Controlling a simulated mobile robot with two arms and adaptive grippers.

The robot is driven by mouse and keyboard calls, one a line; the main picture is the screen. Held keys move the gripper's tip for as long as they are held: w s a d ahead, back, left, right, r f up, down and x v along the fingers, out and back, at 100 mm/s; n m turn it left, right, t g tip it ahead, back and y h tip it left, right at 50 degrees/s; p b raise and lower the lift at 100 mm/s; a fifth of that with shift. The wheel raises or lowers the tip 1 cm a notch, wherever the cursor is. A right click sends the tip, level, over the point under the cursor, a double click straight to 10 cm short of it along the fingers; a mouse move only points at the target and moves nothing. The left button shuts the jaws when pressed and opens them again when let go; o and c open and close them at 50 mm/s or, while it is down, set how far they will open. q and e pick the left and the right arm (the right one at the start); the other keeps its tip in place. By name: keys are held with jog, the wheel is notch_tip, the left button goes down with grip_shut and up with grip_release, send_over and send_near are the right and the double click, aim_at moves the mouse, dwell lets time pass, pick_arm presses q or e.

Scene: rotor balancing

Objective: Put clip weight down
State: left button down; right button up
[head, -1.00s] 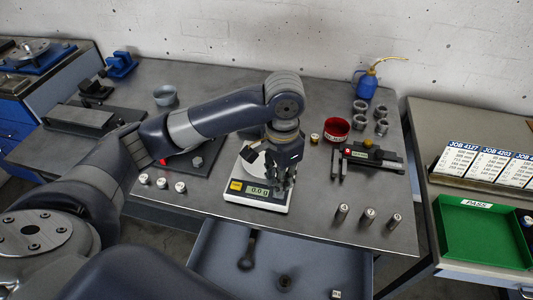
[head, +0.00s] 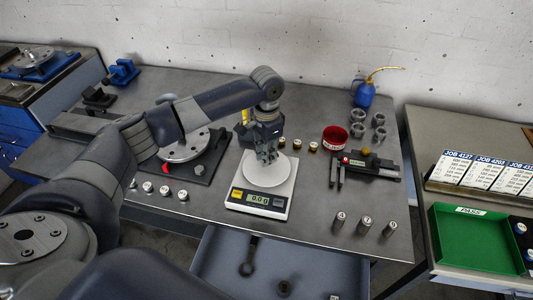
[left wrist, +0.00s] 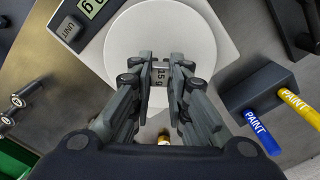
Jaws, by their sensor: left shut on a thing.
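The clip weight (left wrist: 159,73), a small silver block marked 15 g, is between the fingertips of my left gripper (left wrist: 159,80) in the left wrist view. My left gripper (head: 267,157) is shut on it, with the fingers pointing down over the round white pan (head: 281,170) of the scale (head: 236,207). The pan also shows in the left wrist view (left wrist: 125,40). The scale display reads 0.0 g. I cannot tell whether the weight touches the pan. In the head view the weight is hidden by the fingers. My right gripper is not in view.
A rotor disc (head: 186,152) on a dark base stands left of the scale. A holder with blue (left wrist: 258,132) and yellow (left wrist: 297,105) paint markers is close behind it. A red bowl (head: 334,138) and a dark fixture (head: 372,165) stand to the right. An open drawer (head: 318,262) lies below.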

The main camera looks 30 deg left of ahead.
pick_arm(q)
jog(key=shift+f, duration=0.55)
jog(key=shift+f, duration=0.15)
jog(key=c, duration=1.5)
grip_release()
jog(key=shift+c, duration=0.2)
jog(key=shift+w+r, duration=0.1)
jog(key=shift+r, duration=0.15)
notch_tip(320, 180, up, 12)
jog(key=b, duration=0.2)
